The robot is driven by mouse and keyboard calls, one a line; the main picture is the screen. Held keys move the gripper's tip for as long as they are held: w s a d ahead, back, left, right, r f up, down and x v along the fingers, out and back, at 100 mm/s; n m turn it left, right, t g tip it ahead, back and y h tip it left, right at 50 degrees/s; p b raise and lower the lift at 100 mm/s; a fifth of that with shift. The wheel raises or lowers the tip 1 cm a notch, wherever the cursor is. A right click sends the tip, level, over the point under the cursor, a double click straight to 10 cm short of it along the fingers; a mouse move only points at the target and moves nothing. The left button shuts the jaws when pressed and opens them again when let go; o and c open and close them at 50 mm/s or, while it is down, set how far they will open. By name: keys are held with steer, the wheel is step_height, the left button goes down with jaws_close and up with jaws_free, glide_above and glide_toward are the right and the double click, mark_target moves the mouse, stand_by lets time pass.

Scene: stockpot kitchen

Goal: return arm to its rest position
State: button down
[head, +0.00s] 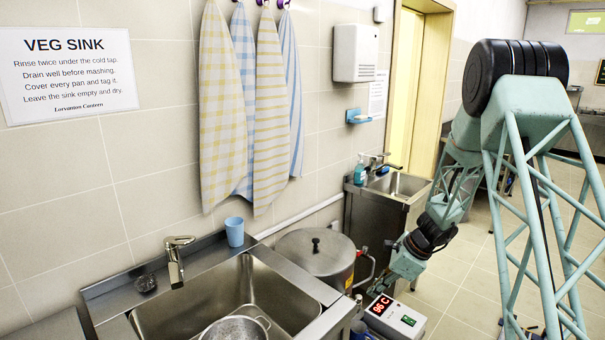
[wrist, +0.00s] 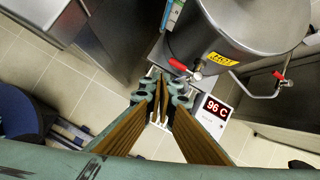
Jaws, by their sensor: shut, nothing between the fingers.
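My gripper (head: 382,287) hangs low at the end of my teal arm, beside the stockpot and close to the display box in the head view. In the wrist view my gripper (wrist: 160,98) has its fingers together with nothing held. The lidded steel stockpot (head: 316,256) stands left of my gripper; its side with a yellow label and red-handled taps shows in the wrist view (wrist: 235,35). The box with a red "96 C" readout (head: 395,317) is just below my gripper in the head view, and it also shows in the wrist view (wrist: 214,122).
A steel sink (head: 200,297) holds a colander (head: 236,329) at the lower left. A blue cup (head: 235,231) stands on its rim. A small hand-wash sink (head: 400,183) stands behind the arm. Towels (head: 222,100) hang on the wall. Tiled floor (head: 455,268) is open at right.

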steer(key=s+a+r+n, duration=0.35)
steer(key=s+r, duration=0.35)
steer(key=r, duration=0.4)
steer(key=s+a+r+n+h, duration=0.15)
steer(key=s+r+n, duration=0.25)
steer(key=s+r, duration=0.45)
steer(key=s+a+r+n+y, duration=0.1)
steer(key=s+a+r+n, duration=0.4)
steer(key=r, duration=0.7)
steer(key=s+d+r+n+h, duration=0.1)
steer(key=s+d+r+n, duration=0.1)
steer(key=s, duration=0.9)
steer(key=s+d+r+n+h, duration=0.1)
steer(key=s+r+n, duration=0.3)
steer(key=s, duration=0.8)
steer(key=s+d+r+n+t+h, duration=0.1)
steer(key=s+d+r+n+h, duration=0.1)
steer(key=s, duration=1)
steer(key=shift+d+r+n, duration=0.55)
steer(key=shift+r+n, duration=0.25)
steer(key=shift+n, duration=0.05)
steer(key=shift+w, duration=0.1)
